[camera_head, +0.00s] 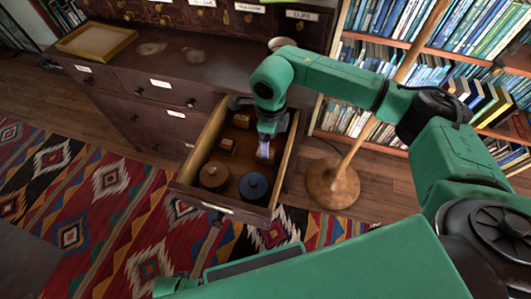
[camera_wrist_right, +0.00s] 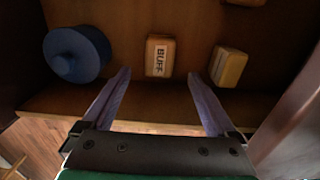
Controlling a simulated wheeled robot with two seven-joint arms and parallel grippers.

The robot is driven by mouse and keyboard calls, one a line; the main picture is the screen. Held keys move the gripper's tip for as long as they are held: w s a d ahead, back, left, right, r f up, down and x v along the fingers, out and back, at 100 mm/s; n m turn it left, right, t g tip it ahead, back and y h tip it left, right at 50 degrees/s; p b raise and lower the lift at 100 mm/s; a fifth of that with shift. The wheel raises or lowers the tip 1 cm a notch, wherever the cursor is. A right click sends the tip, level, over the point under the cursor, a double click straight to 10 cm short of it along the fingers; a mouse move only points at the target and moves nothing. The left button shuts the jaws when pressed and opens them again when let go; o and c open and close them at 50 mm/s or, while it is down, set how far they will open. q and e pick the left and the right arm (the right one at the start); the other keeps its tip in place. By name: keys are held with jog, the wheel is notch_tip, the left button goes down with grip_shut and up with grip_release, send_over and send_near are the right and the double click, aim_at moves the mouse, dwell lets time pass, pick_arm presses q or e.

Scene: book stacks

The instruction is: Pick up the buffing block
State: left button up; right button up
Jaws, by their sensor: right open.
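The buffing block (camera_wrist_right: 160,56) is a small tan block with a white label reading "BUFF". It lies on the floor of the open drawer (camera_head: 182,185). In the right wrist view it sits ahead of and between the fingers of my right gripper (camera_wrist_right: 166,88), nearer the left finger. The fingers are apart and empty, and they do not appear to touch the block. In the head view my right gripper (camera_head: 265,147) points down into the drawer near its right wall and hides part of what lies there. My left gripper is not seen.
A blue lidded pot (camera_wrist_right: 76,54) stands left of the block, and a similar tan block (camera_wrist_right: 229,67) lies to its right. A brown round pot (camera_head: 213,176) and small blocks (camera_head: 226,143) are also in the drawer. A wooden stand (camera_head: 332,183) is right of the drawer.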

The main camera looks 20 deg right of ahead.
notch_tip(320, 180, down, 5)
jog(key=shift+a+f, duration=0.1)
jog(key=shift+f, duration=0.1)
jog(key=shift+r, duration=0.1)
grip_shut()
jog(key=shift+r, duration=0.6)
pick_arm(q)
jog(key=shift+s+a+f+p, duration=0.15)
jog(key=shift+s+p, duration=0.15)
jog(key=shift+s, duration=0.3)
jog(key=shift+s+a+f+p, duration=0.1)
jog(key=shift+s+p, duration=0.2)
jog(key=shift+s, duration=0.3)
pick_arm(e)
notch_tip(320, 180, up, 19)
